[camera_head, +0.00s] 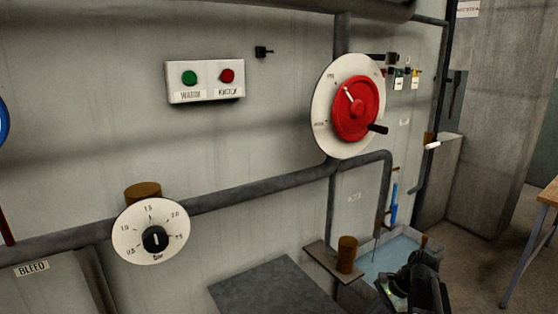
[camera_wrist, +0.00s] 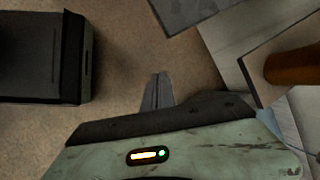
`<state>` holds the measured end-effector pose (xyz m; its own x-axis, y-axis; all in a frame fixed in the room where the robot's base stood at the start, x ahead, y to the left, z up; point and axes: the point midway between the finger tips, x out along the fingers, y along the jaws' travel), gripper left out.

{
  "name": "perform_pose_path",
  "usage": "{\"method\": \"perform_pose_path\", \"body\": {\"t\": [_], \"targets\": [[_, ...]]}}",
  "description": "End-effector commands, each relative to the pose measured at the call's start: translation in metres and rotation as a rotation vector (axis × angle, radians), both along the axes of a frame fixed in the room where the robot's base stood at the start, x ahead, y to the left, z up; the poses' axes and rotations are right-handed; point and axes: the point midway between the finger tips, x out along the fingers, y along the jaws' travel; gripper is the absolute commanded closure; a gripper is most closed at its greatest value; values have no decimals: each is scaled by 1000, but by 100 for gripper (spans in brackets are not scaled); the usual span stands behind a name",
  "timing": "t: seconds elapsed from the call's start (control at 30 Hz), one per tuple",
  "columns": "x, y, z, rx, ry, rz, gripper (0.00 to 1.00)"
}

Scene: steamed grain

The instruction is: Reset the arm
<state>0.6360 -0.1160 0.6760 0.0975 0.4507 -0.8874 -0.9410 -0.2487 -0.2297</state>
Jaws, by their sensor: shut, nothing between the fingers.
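My gripper (camera_wrist: 159,80) shows in the wrist view as narrow grey fingers held together, with nothing between them. It points down over bare brown floor, apart from the things around it. The pale green wrist housing with a small lit display fills the bottom of that view. In the head view my dark arm (camera_head: 425,284) stands at the lower right, in front of a blue-grey basin (camera_head: 398,252). The fingertips cannot be made out clearly there.
A red wheel (camera_head: 368,117) on a white dial, a button box (camera_head: 206,80) and a black-knobbed dial (camera_head: 126,233) are on the wall. A brown cylinder (camera_head: 347,256) stands on a small shelf near my arm. A wooden table (camera_head: 549,192) is at the right edge.

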Motion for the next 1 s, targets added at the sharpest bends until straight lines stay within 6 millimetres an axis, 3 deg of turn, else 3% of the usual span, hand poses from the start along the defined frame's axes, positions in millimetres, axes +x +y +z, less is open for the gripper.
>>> {"method": "perform_pose_path", "body": {"t": [0.03,0.1,0.4,0.43,0.67,0.9,1.0], "targets": [[-14,29,-7,-75,-38,170,100],[-26,55,-15,-179,-91,411,100],[-68,123,-23,-480,-210,1275,100],[-63,119,-3,-474,-209,1255,100],[-62,118,65,-469,-208,1243,100],[-61,118,157,-469,-208,1240,100],[-61,117,181,-468,-208,1240,100]]}}
